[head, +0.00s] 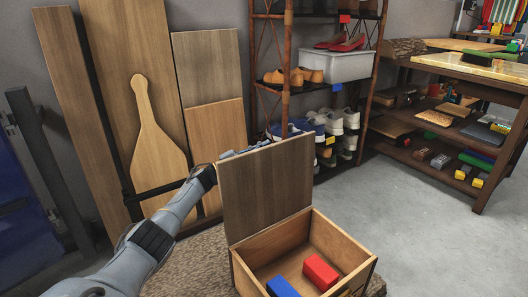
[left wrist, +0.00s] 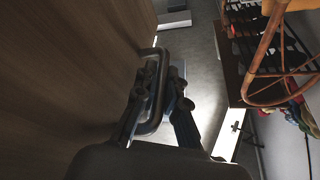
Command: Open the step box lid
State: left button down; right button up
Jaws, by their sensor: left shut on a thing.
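The wooden step box (head: 362,273) stands at the bottom of the head view with its top uncovered. Its brown lid (head: 267,187) stands up, close to upright, along the box's left back edge. A red block (head: 320,272) and a blue block (head: 282,287) lie inside. My left gripper (head: 238,152) is behind the lid's upper left edge, partly hidden by it. In the left wrist view my left gripper (left wrist: 166,98) is shut on a metal bar handle (left wrist: 160,62) beside the lid's face (left wrist: 65,75). My right gripper is not in view.
Wooden boards (head: 205,75) and a paddle-shaped board (head: 156,140) lean on the wall behind my left arm. A shoe rack (head: 285,60) stands behind the lid. A workbench with shelves (head: 460,135) is at the right. The floor (head: 430,220) right of the box is clear.

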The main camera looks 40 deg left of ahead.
pick_arm(q)
jog(key=c, duration=1.7)
grip_release()
jog(key=shift+f, duration=0.1)
jog(key=v, duration=1.2)
